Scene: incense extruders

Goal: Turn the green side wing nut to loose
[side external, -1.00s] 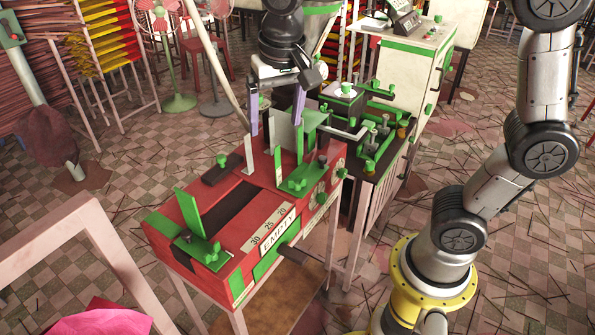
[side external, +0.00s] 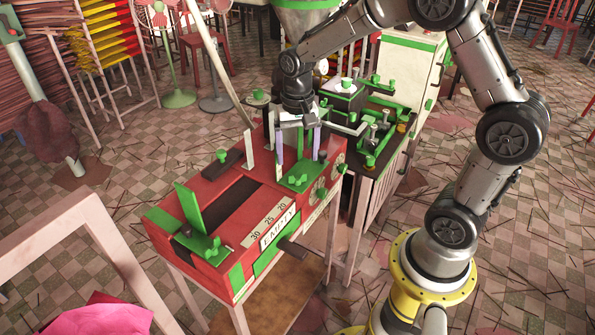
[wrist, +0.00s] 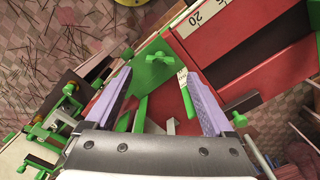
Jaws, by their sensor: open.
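The red extruder box (side external: 222,210) stands on a pale frame. A green wing nut (side external: 299,181) sits on a green plate at its right end; it also shows in the wrist view (wrist: 158,57). Another green nut (side external: 342,168) sticks out at the box's right end, and a green knob (side external: 320,194) sits on the front face. I cannot tell which is the side wing nut. My gripper (side external: 298,162) is open, with lilac fingers pointing down above the right-end plate. In the wrist view the plate's wing nut lies ahead of and between the fingertips, apart from them.
An upright green plate (side external: 188,206) and a pale post (side external: 249,152) rise from the box top. A dark bench with green fittings (side external: 376,140) stands close behind on the right. A dark handle (side external: 296,249) juts from the front.

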